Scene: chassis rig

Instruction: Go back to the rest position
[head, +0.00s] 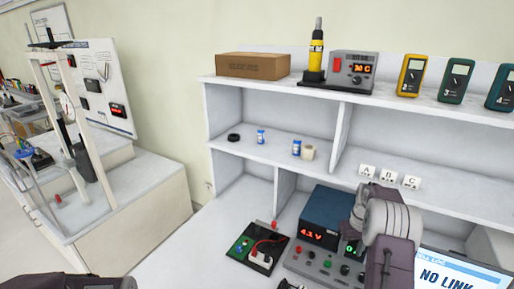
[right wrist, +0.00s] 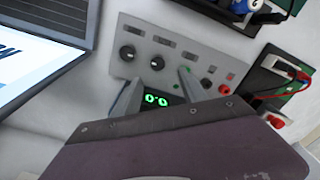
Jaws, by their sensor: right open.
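My right gripper (right wrist: 158,96) shows in the right wrist view with its two grey fingers apart and nothing between them. It is over the grey control panel (right wrist: 165,62), whose green display (right wrist: 156,100) shows between the fingers. In the head view my right gripper (head: 356,226) is partly hidden by its own wrist, in front of the blue power supply (head: 328,212) and above the control panel (head: 312,262). I cannot tell whether it touches the panel. A dark part of my left arm shows at the bottom left of the head view; its gripper is out of view.
A black board with red leads (head: 258,247) lies left of the panel. A screen reading NO LINK (head: 447,277) stands close on the right. A white shelf (head: 285,108) rises behind. The bench left of the board is clear (head: 200,250).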

